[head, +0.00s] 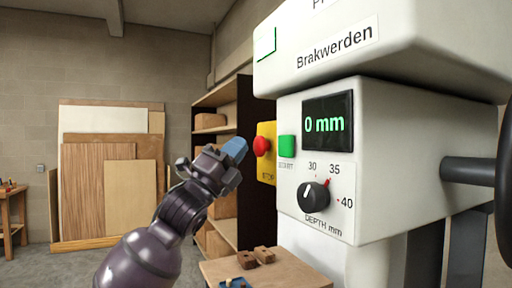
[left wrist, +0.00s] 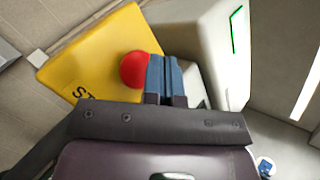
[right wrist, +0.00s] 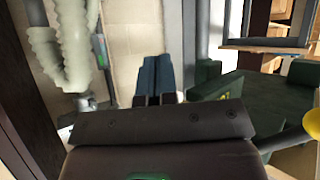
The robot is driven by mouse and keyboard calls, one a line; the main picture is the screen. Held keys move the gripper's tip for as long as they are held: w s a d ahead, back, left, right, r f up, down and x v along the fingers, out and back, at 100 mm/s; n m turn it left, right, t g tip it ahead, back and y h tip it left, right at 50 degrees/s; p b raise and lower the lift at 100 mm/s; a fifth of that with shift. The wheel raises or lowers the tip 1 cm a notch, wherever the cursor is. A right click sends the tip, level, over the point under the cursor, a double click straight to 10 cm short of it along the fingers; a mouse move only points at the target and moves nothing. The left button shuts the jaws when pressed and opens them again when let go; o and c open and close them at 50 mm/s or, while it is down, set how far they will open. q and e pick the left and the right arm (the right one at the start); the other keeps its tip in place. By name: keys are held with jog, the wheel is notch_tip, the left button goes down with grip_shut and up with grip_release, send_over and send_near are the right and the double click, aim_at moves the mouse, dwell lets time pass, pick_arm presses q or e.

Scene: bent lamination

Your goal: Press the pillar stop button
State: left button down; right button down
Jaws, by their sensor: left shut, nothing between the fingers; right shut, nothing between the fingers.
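The red stop button (head: 262,146) sits on a yellow plate (head: 267,168) marked STOP, on the left side of the white machine pillar. In the left wrist view the red button (left wrist: 134,70) shows on the yellow plate (left wrist: 100,48), just left of the fingertips. My left gripper (head: 236,149) is shut and empty, its blue fingertips close to the left of the button in the head view. Whether they touch it, I cannot tell. My right gripper (right wrist: 158,75) is shut and empty; it is not in the head view.
A green START button (head: 287,147), a depth knob (head: 313,196) and a 0 mm display (head: 328,121) are on the machine front. A small table (head: 290,275) with wooden blocks stands below. Shelves (head: 225,125) stand behind. A green machine body (right wrist: 228,105) is right of my right gripper.

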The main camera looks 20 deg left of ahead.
jog(key=shift+s, duration=0.1)
dwell(0.3)
pick_arm(q)
jog(key=shift+w+d, duration=0.3)
jog(key=shift+w, duration=0.05)
pick_arm(e)
jog(key=shift+w+r, duration=0.2)
dwell(0.5)
pick_arm(q)
jog(key=shift+w+d, duration=0.1)
pick_arm(e)
jog(key=shift+s+f, duration=0.1)
jog(key=shift+s, duration=0.1)
